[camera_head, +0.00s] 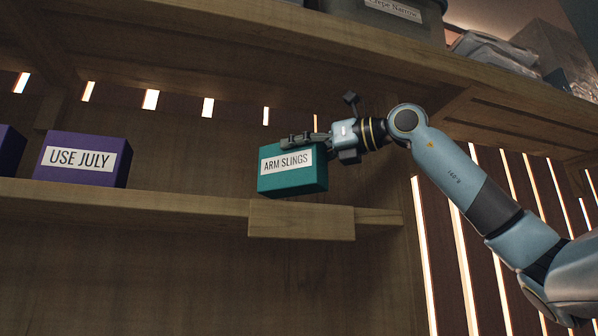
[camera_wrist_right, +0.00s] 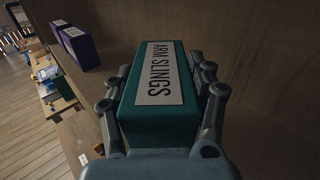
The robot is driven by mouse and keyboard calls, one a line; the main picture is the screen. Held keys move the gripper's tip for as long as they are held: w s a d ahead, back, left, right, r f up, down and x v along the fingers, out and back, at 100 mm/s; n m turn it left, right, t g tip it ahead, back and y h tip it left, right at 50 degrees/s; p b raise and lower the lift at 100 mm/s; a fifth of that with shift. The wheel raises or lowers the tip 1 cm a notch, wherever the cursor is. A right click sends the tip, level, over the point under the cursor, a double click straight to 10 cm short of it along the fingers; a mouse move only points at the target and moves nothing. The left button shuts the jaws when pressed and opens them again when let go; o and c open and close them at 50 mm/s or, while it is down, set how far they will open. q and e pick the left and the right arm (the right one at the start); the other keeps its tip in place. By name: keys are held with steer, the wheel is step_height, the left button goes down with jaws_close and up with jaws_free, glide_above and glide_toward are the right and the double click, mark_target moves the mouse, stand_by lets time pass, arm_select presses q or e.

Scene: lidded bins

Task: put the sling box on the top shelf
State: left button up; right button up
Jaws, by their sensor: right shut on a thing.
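The sling box (camera_head: 291,182) is teal with a white label reading ARM SLINGS. In the head view it is at the right end of a wooden shelf (camera_head: 190,203), upright, at or just above the board; I cannot tell if it touches. My right gripper (camera_head: 318,141) is shut on it from the right and top. In the right wrist view the sling box (camera_wrist_right: 160,95) lies between the two fingers of my right gripper (camera_wrist_right: 163,95), one on each side. My left gripper is not in view.
A purple box (camera_head: 82,158) labelled USE JULY stands on the same shelf to the left, beside another purple box (camera_head: 10,150). A higher shelf (camera_head: 300,50) runs above, holding a grey bin (camera_head: 385,18) labelled Crepe Narrow and wrapped packets (camera_head: 492,50). Shelf between the boxes is clear.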

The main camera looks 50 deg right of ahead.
mark_target(298, 192)
step_height(298, 192, down, 3)
steer(key=shift+f+b, duration=0.2)
steer(key=shift+b, duration=0.8)
steer(key=shift+w+f, duration=0.15)
steer(key=shift+w, duration=0.1)
steer(key=o, duration=1.5)
steer(key=shift+f, duration=0.1)
steer(key=shift+c, duration=0.2)
